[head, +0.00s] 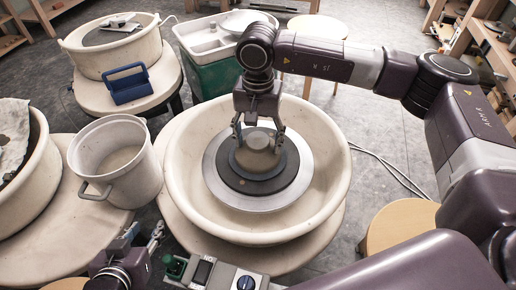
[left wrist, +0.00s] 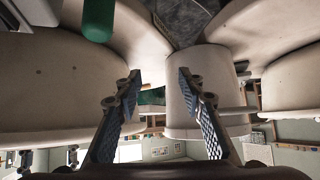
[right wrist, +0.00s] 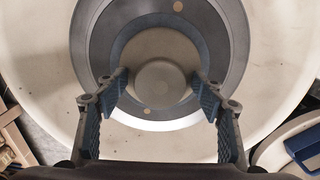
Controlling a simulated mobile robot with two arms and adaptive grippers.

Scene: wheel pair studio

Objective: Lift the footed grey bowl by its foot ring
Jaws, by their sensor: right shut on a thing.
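The footed grey bowl (head: 258,160) sits upside down at the centre of a wheel head, its foot ring facing up. Its round foot (right wrist: 160,83) shows between my fingers in the right wrist view. My right gripper (head: 258,133) reaches down from above, one finger on each side, and is shut on the bowl's foot. The exact contact is hard to see. I cannot tell any gap under the rim. My left gripper (head: 141,240) is low at the front left, empty, its fingers apart in the left wrist view (left wrist: 158,85).
A dark round bat (head: 288,178) lies under the bowl on the metal wheel head (head: 240,203), inside a cream splash pan (head: 325,190). A white bucket (head: 143,180) stands left of the pan. A control box (head: 205,272) is in front. A stool (head: 400,225) is at right.

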